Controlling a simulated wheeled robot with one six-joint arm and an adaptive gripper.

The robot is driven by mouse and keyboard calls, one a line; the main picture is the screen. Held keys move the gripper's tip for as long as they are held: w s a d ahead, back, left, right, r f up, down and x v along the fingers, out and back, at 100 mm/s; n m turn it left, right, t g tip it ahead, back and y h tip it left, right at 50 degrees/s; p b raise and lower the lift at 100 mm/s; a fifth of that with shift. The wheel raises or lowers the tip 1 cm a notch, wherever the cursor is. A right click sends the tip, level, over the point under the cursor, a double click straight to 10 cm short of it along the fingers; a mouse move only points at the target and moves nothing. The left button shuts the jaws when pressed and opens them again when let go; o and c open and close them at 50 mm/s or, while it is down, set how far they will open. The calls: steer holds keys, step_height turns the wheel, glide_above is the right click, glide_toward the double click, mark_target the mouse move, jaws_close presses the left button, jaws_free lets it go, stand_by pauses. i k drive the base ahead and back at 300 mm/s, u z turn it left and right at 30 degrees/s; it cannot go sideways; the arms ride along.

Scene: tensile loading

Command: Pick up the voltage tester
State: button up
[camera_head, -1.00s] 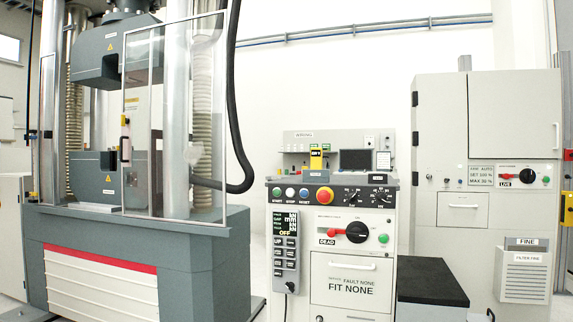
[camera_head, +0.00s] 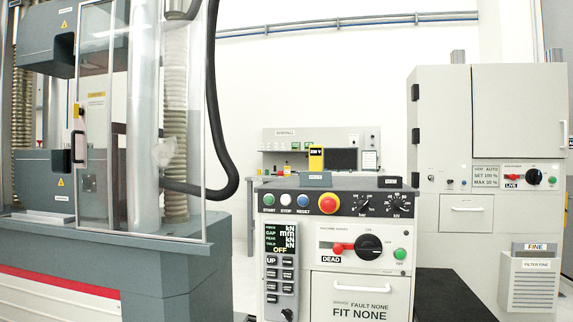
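A small upright yellow device (camera_head: 316,160) with a dark label shows just above the back edge of the control console. It looks like the voltage tester, but its label is too small to read surely. Its lower end is hidden behind a small grey block (camera_head: 315,179) on the console top. I cannot tell whether it stands on the console or on the bench behind. My gripper is not in view.
The control console (camera_head: 358,291) stands in front, with a red emergency button (camera_head: 325,199) and a switch marked DEAD. A testing machine (camera_head: 180,262) with a clear guard (camera_head: 160,120) is at left. A cabinet (camera_head: 515,110) and a low black-topped block (camera_head: 450,296) are at right.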

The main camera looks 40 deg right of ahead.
mark_target(315, 152)
steer(key=z, duration=0.15)
steer(key=i, duration=0.75)
steer(key=z, duration=1.2)
steer(key=i, duration=0.75)
steer(key=z, duration=0.85)
